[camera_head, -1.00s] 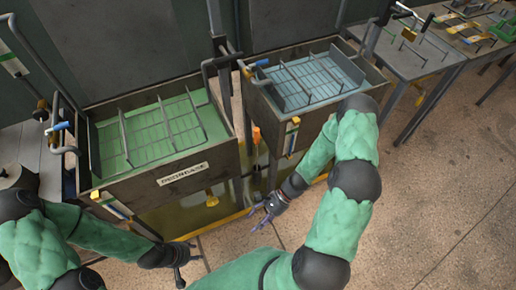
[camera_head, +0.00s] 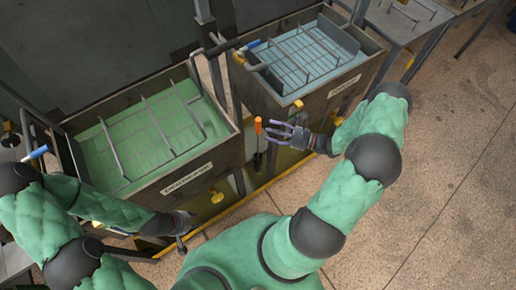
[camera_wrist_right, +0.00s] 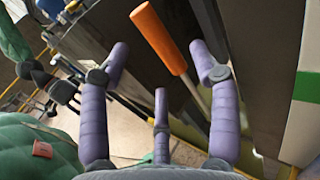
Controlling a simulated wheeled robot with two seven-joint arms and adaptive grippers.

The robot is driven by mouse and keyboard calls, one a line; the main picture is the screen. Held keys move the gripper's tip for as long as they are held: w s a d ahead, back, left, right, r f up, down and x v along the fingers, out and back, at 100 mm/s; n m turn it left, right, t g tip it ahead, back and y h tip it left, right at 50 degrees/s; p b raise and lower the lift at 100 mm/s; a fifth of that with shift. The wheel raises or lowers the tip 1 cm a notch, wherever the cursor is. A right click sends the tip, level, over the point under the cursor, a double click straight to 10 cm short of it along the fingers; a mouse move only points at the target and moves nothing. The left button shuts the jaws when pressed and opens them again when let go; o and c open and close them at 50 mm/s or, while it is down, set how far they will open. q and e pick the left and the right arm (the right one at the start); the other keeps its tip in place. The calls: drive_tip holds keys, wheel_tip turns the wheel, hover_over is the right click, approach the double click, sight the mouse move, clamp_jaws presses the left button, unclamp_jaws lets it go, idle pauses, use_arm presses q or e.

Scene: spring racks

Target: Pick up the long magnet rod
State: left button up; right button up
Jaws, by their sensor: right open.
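The long magnet rod has an orange handle (camera_head: 258,125) and hangs upright in the gap between the two tanks, its darker shaft running down below. In the right wrist view the orange handle (camera_wrist_right: 160,40) slants between and beyond my fingers, near the right fingertip. My right gripper (camera_head: 274,130) is open and empty, just right of the handle; its purple fingers also show in the wrist view (camera_wrist_right: 160,62). I cannot tell whether a finger touches the handle. My left gripper (camera_head: 183,226) hangs low in front of the left tank, away from the rod; its fingers are unclear.
The left tank (camera_head: 196,172) holds green liquid and a wire rack. The right tank (camera_head: 318,103) holds pale blue liquid and a rack. Their walls flank the rod closely. A yellow floor edge (camera_head: 240,205) runs in front. The floor at right (camera_head: 455,150) is clear.

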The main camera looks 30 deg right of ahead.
sight(260, 128)
drive_tip(key=shift+b+x, duration=0.65)
drive_tip(key=shift+x, duration=2.4)
drive_tip(key=shift+s+a+r, duration=0.1)
clamp_jaws()
